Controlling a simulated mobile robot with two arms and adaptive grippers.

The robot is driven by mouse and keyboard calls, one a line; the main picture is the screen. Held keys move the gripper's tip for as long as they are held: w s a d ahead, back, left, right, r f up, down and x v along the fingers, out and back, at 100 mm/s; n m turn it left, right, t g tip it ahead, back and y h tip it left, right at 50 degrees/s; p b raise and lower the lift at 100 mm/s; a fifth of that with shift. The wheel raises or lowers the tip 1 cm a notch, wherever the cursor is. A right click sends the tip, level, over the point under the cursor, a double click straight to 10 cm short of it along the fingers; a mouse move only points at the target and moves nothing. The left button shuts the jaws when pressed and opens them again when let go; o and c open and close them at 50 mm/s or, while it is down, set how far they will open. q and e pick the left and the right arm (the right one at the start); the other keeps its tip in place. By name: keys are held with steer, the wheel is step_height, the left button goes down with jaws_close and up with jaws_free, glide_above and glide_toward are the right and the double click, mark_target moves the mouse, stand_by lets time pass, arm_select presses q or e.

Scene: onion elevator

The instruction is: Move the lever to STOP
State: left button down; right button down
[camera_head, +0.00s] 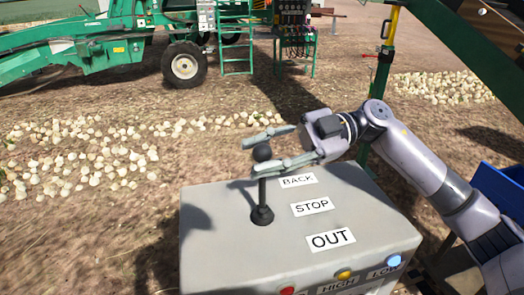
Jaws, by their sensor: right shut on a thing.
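The black lever (262,192) rises from a round black base on top of the grey control box (215,235). It has a ball knob (262,153) and looks near upright; I cannot tell for sure which label it lines up with. Labels BACK (297,181), STOP (311,207) and OUT (330,239) run from far to near, right of the lever. My right gripper (265,155) comes in from the right, with one finger on the far side and one on the near side of the lever top, shut on it. My left gripper is not in view.
Red (287,291), yellow (344,275) and blue (394,260) buttons sit on the box's front, by HIGH and LOW labels. A green machine post and beam (460,50) stand at the right. A blue bin (503,185) is at the right edge. Onions lie on the soil behind.

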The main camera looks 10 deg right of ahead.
steer(key=shift+w+r, duration=0.1)
steer(key=shift+w, duration=0.05)
steer(key=c, duration=1.6)
jaws_free()
steer(key=o, duration=0.3)
steer(key=shift+w, duration=0.1)
steer(key=shift+d, duration=0.25)
steer(key=d, duration=0.3)
steer(key=w+d, duration=0.1)
steer(key=d, duration=0.7)
steer(key=shift+w+d+r, duration=0.2)
steer(key=shift+w+r, duration=0.15)
